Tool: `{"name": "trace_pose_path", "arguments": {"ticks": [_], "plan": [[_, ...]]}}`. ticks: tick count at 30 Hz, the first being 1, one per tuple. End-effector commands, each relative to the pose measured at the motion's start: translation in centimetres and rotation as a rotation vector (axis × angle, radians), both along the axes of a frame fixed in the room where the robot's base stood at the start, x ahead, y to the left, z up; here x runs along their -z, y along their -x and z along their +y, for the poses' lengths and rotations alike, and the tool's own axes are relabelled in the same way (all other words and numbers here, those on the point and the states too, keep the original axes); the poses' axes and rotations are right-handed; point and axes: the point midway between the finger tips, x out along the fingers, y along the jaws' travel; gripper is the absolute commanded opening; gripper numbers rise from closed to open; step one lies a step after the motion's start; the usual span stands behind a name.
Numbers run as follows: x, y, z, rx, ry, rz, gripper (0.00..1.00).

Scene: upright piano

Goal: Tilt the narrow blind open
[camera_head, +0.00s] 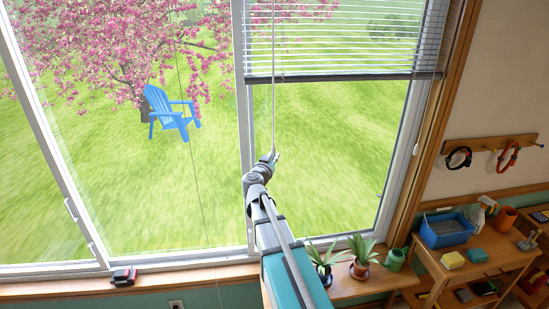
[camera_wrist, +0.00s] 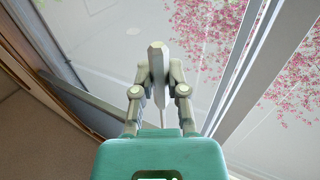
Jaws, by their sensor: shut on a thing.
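The narrow blind (camera_head: 345,40) hangs at the top of the right window pane. It is partly lowered, and the view outside shows between its slats. Its dark bottom rail (camera_head: 345,76) is level. A thin pale tilt wand (camera_head: 273,90) hangs down in front of the blind's left side. My gripper (camera_head: 270,158) is shut on the wand's lower end, below the bottom rail and in front of the glass. In the wrist view my gripper (camera_wrist: 157,85) has its two fingers on either side of the wand's thick grey end (camera_wrist: 156,55).
A thin dark cord (camera_head: 193,120) hangs in front of the left pane. Two potted plants (camera_head: 361,266) and a green watering can (camera_head: 395,260) stand below the window. A wooden cart (camera_head: 440,268) with a blue tray (camera_head: 446,242) stands at the right. Space around the wand is clear.

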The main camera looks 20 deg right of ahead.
Motion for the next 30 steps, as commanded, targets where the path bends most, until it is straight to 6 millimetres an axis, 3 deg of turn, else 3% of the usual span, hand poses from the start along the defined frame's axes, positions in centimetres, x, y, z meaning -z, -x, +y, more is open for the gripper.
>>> {"name": "trace_pose_path", "arguments": {"ticks": [17,18,22,23,30], "plan": [[-0.05,-0.08,-0.27,0.037,0.003,0.000,0.00],[-0.05,-0.08,-0.27,0.037,0.003,0.000,0.26],[-0.04,-0.04,-0.23,0.036,0.002,0.001,0.50],[-0.03,-0.04,-0.22,0.036,0.002,0.001,0.54],[-0.01,0.01,-0.16,0.034,0.001,0.000,0.54]]}}
